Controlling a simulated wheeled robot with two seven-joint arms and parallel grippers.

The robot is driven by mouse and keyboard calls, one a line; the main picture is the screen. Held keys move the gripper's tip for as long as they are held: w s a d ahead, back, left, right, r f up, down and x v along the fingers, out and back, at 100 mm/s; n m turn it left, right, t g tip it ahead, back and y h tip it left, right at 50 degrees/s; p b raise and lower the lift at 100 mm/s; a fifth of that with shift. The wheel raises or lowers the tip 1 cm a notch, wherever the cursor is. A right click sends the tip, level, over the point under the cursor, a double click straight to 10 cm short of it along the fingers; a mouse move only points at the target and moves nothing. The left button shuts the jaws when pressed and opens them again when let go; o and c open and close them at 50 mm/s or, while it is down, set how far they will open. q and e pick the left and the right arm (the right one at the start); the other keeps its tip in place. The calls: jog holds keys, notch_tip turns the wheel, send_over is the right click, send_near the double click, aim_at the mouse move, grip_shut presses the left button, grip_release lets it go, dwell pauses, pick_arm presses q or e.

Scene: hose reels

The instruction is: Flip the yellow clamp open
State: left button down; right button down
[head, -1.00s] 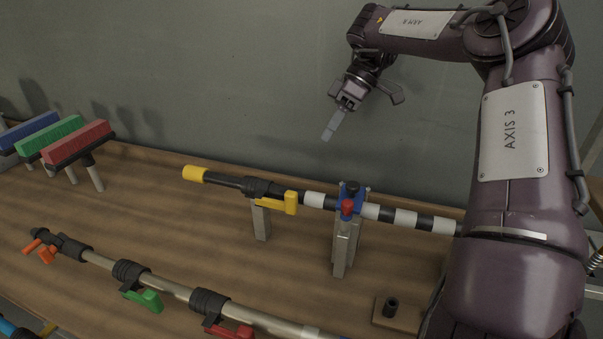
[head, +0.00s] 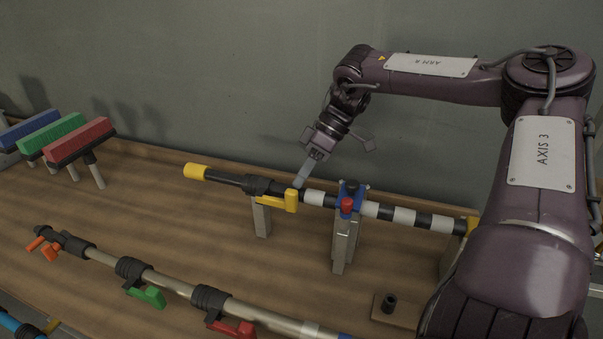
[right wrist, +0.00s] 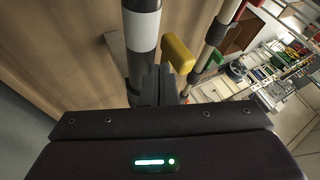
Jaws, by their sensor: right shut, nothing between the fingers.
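The yellow clamp (head: 290,200) is a lever on a black collar on the black-and-white pole (head: 313,198), lying along the pole towards the right. In the right wrist view the clamp (right wrist: 178,54) shows just beyond the fingertips, beside the pole (right wrist: 142,40). My right gripper (head: 299,184) is shut and empty, its fingertips pointing down close behind the clamp's free end. In the right wrist view the gripper (right wrist: 163,72) lies over the pole's edge. I cannot tell whether it touches the clamp or pole. My left gripper is not in view.
Grey posts (head: 261,217) hold the pole above the wooden table (head: 190,235). A blue clamp with a red knob (head: 347,205) grips it on the right. A second pole with green (head: 148,297) and red levers (head: 232,329) lies in front. Coloured brushes (head: 80,142) stand at left.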

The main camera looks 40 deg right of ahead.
jog(key=shift+s+a, duration=0.25)
jog(key=shift+a, duration=0.1)
jog(key=shift+w, duration=0.1)
